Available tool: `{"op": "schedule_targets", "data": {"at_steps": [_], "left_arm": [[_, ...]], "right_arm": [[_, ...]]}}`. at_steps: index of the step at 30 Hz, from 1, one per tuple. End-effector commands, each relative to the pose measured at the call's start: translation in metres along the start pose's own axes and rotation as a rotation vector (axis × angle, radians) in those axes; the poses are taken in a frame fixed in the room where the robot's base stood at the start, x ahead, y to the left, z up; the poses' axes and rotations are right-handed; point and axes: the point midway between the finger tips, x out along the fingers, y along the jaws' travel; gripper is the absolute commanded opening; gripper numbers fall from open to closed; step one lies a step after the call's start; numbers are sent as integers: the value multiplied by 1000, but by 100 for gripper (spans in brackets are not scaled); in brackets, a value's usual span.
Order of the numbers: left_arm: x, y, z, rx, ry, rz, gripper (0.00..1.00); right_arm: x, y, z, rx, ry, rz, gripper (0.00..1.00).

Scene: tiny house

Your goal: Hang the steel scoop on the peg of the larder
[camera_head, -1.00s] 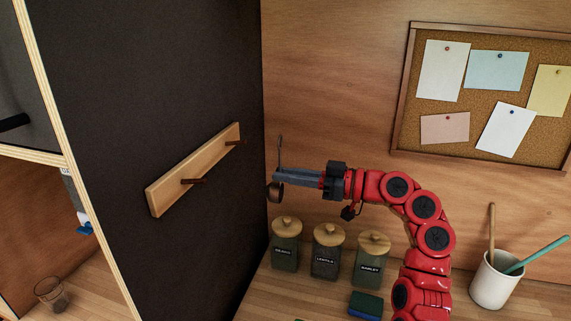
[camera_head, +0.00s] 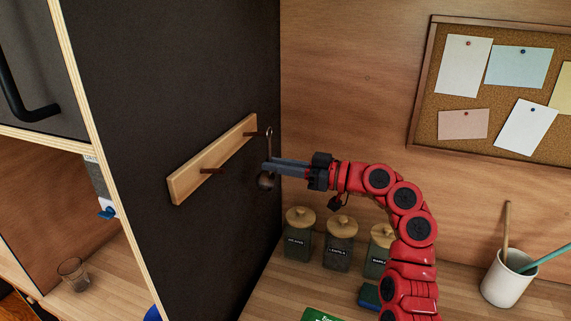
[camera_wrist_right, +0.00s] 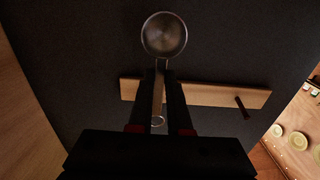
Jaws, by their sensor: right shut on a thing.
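The steel scoop (camera_head: 266,181) is held upright, with its bowl below my right gripper (camera_head: 266,167) and its looped handle end above. In the right wrist view the scoop's round bowl (camera_wrist_right: 164,36) lies beyond the fingers, and its handle runs between them to a ring. My right gripper (camera_wrist_right: 159,85) is shut on the handle. The peg rail (camera_head: 187,184) is fixed to the dark larder side (camera_head: 120,100). It has a near peg (camera_head: 211,171) and a far peg (camera_head: 252,134). The scoop's loop appears close to the far peg's tip; contact cannot be told. My left gripper is not in view.
Several lidded jars (camera_head: 341,243) stand on the counter below my right arm. A white cup with utensils (camera_head: 504,280) stands at the right. A corkboard (camera_head: 430,100) hangs on the wooden back wall. A glass (camera_head: 73,274) sits at the lower left.

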Motion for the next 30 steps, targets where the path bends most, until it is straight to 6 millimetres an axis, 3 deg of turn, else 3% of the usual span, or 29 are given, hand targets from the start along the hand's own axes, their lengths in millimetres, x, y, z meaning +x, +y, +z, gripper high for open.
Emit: {"op": "schedule_targets", "data": {"at_steps": [13, 21, 30], "left_arm": [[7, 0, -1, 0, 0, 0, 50], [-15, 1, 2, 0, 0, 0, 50], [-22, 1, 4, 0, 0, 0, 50]], "right_arm": [[30, 0, 0, -2, 2, 1, 0], [40, 0, 11, -2, 0, 0, 0], [42, 0, 11, -2, 1, 1, 0]]}}
